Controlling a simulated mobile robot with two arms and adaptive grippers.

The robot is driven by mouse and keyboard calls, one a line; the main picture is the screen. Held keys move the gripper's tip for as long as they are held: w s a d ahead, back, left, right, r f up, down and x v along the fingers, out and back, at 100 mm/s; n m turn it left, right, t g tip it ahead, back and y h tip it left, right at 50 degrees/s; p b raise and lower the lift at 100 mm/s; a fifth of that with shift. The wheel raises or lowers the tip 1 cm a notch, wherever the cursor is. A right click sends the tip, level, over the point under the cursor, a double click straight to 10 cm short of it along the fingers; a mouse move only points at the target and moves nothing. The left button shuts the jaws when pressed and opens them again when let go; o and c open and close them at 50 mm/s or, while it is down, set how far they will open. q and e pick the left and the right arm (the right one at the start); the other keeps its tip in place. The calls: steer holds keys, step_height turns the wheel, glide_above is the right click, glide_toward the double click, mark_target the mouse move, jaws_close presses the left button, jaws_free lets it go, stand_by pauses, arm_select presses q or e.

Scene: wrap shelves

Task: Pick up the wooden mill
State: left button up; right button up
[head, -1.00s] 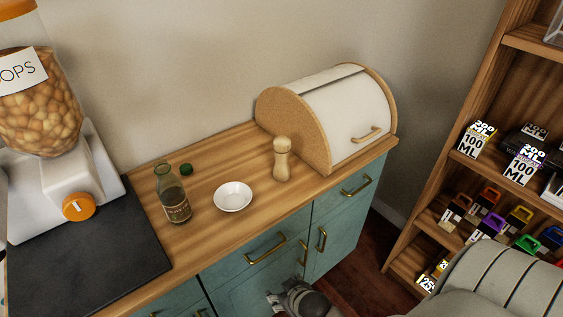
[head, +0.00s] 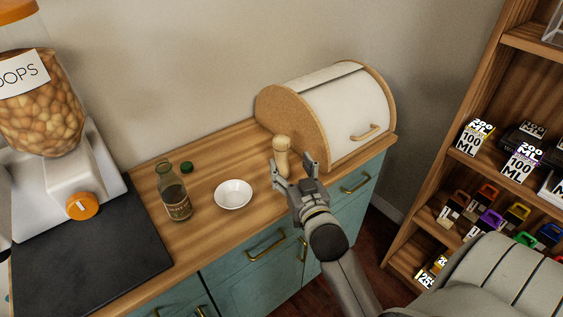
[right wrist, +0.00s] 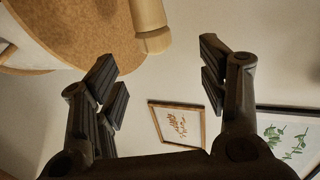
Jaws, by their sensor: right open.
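The wooden mill (head: 282,150) stands upright on the wooden counter, in front of the bread box. In the head view its lower part is partly hidden by my right gripper (head: 296,178). My right gripper is open and empty, close to the mill on its front right side. In the right wrist view the mill (right wrist: 149,22) shows at the top, beyond the open fingers (right wrist: 160,78) and roughly in line with the gap between them. I cannot tell whether a finger touches it. My left gripper is not in view.
The bread box (head: 347,112) stands just behind and right of the mill. A white bowl (head: 233,193), a glass bottle (head: 174,196) and its green cap (head: 187,167) are to the left. A food dispenser (head: 75,185) stands far left; shelves (head: 405,235) are right.

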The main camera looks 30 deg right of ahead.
mark_target(284, 143)
steer(key=p+x, duration=0.1)
steer(key=x, duration=0.4)
steer(key=shift+w+d+r, duration=0.15)
steer(key=shift+w, duration=0.2)
steer(key=shift+w+d+r, duration=0.1)
steer(key=shift+w+r, duration=0.05)
steer(key=shift+w, duration=0.05)
steer(key=x, duration=0.2)
steer(key=p+x, duration=0.1)
steer(key=x, duration=0.1)
steer(key=shift+d+r, duration=0.2)
steer(key=shift+d, duration=0.15)
steer(key=shift+w+d, duration=0.1)
steer(key=shift+w, duration=0.2)
jaws_close()
